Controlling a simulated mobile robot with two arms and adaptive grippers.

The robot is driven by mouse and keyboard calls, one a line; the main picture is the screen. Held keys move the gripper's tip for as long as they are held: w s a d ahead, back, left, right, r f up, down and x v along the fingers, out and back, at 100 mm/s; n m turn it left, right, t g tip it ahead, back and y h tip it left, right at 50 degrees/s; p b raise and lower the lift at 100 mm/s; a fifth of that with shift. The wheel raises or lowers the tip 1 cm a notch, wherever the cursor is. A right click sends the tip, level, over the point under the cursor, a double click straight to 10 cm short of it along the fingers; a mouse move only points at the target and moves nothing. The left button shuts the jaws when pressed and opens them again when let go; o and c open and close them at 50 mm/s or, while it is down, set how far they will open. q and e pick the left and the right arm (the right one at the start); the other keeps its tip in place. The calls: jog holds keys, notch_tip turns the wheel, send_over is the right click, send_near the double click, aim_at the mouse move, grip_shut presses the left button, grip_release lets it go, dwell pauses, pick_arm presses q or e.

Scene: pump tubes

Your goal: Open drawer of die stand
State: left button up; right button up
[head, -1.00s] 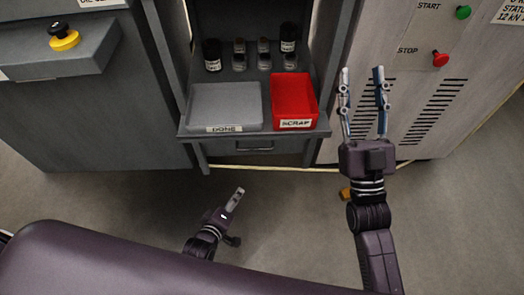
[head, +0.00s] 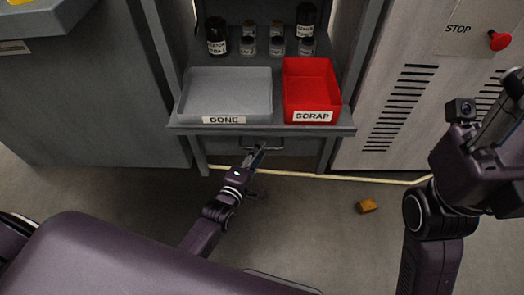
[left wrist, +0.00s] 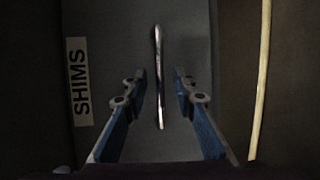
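The die stand (head: 172,128) is a dark grey frame with a shelf. Under the shelf is its drawer (head: 222,143), which looks closed, with a thin metal bar handle (head: 279,148). In the left wrist view the handle (left wrist: 159,75) lies between the two fingers of my left gripper (left wrist: 160,92), with gaps on both sides. That gripper is open, and it also shows at the handle in the head view (head: 257,155). A "SHIMS" label (left wrist: 78,82) is on the drawer front.
On the shelf stand a grey DONE tray (head: 225,72) and a red SCRAP bin (head: 311,68), with several small jars behind. Grey cabinets flank the stand. An orange-brown block (head: 367,206) lies on the floor. The floor before the drawer is otherwise clear.

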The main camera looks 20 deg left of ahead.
pick_arm(q)
jog(key=shift+b+x, duration=0.4)
jog(key=shift+x, duration=0.85)
grip_shut()
